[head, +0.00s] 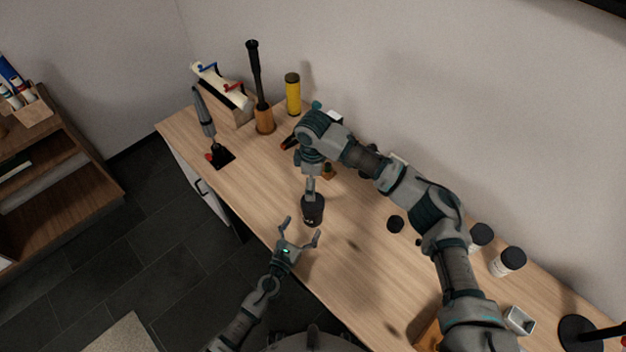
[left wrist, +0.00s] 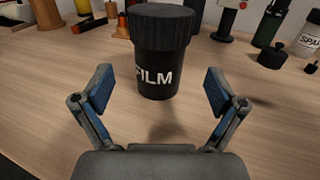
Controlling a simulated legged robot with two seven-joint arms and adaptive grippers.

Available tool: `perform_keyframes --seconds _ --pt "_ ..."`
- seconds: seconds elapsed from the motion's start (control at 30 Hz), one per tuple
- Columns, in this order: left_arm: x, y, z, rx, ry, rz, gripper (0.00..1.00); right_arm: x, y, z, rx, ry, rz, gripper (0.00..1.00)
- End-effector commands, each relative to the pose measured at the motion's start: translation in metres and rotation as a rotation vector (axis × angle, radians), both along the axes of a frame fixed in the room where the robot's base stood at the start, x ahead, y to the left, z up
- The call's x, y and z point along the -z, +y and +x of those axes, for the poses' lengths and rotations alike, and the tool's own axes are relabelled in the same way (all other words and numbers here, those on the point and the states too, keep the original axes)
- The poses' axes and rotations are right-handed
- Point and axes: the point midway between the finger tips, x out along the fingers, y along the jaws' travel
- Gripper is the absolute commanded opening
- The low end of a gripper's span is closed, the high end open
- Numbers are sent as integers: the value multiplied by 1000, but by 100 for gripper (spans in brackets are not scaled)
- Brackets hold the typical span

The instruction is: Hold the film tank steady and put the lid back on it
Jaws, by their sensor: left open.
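The black film tank (head: 313,217) stands upright on the wooden table, with white FILM lettering on its body (left wrist: 155,80) in the left wrist view. A wider, ribbed black lid (left wrist: 159,24) sits on top of it and looks level. My left gripper (head: 301,230) is open, in front of the tank on the near side, with its two fingers (left wrist: 160,92) spread wide and apart from it. My right gripper (head: 310,192) comes down from above at the tank's top. Whether its fingers grip the lid is too small to tell, and it does not show in the left wrist view.
A small black knobbed piece (head: 396,224) lies to the right, also in the left wrist view (left wrist: 272,56). White bottles with black caps (head: 508,262) stand farther right. A yellow cylinder (head: 293,95) and a wood-based black-handled tool (head: 264,119) stand at the back.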

Motion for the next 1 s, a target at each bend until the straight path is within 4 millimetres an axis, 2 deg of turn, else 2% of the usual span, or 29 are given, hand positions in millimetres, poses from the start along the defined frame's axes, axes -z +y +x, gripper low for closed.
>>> perform_keyframes --seconds 0.1,0.3,1.0 --pt "1 10 -20 2 1 3 95 0 0 0 0 0 0 100" --pt "1 20 -38 0 0 1 95 0 0 1 0 1 0 100" --pt "1 21 -41 0 0 0 95 0 0 1 0 0 0 100"
